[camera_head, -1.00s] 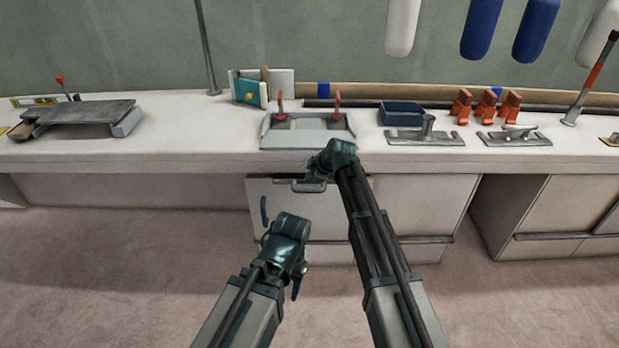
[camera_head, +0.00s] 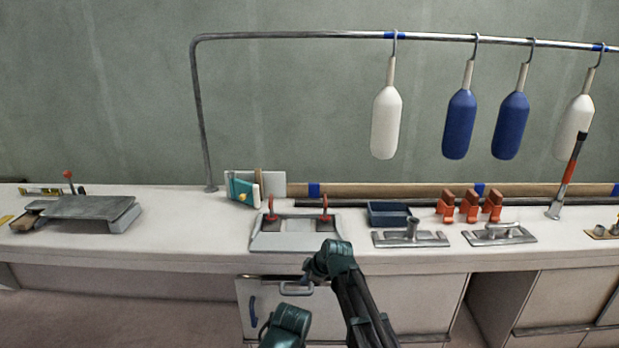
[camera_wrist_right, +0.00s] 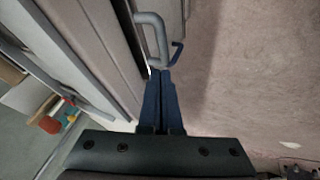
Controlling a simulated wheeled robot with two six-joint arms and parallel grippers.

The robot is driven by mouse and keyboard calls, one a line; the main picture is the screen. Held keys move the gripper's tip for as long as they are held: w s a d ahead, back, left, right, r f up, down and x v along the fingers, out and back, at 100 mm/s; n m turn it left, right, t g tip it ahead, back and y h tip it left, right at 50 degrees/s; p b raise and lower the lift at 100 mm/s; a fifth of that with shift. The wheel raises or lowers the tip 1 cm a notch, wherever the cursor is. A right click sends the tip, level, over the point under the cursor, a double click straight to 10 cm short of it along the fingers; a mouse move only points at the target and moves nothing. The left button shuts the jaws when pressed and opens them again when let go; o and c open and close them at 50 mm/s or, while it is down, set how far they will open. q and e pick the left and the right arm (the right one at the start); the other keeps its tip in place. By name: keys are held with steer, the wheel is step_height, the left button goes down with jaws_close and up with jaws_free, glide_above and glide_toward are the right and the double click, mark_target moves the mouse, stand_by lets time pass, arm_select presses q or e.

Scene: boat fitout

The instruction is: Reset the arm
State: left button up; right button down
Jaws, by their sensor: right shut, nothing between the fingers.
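My right gripper (camera_head: 308,272) is at the front of the cabinet under the counter, by the grey bar handle (camera_head: 297,288). In the right wrist view its two blue fingers (camera_wrist_right: 159,76) are together with nothing between them, their tips close to the end of the handle (camera_wrist_right: 152,36). I cannot tell whether they touch it. My left arm's dark green wrist (camera_head: 287,325) shows at the bottom edge of the head view, in front of the cabinet; its fingers are hidden.
The long counter (camera_head: 180,232) holds a grey tray with red-handled levers (camera_head: 296,240), a blue bin (camera_head: 389,213), orange holders (camera_head: 468,208) and metal cleats (camera_head: 410,240). White and blue fenders (camera_head: 460,125) hang from a rail above. Floor is open at lower left.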

steer(key=s+d+r+m+g+h+p, duration=0.2)
steer(key=s+r+m+p, duration=0.2)
steer(key=s, duration=0.6)
steer(key=s+d+r+m+g+h+p, duration=0.1)
steer(key=s+d+r+m+h+p, duration=0.1)
steer(key=s+r+p, duration=0.4)
steer(key=s+d+r+m+g+h+p, duration=0.1)
steer(key=s+r+m+p, duration=0.5)
steer(key=s, duration=0.8)
steer(key=shift+s+d+g+h+p, duration=0.35)
steer(key=shift+d+g+p, duration=0.45)
steer(key=shift+d+p, duration=0.35)
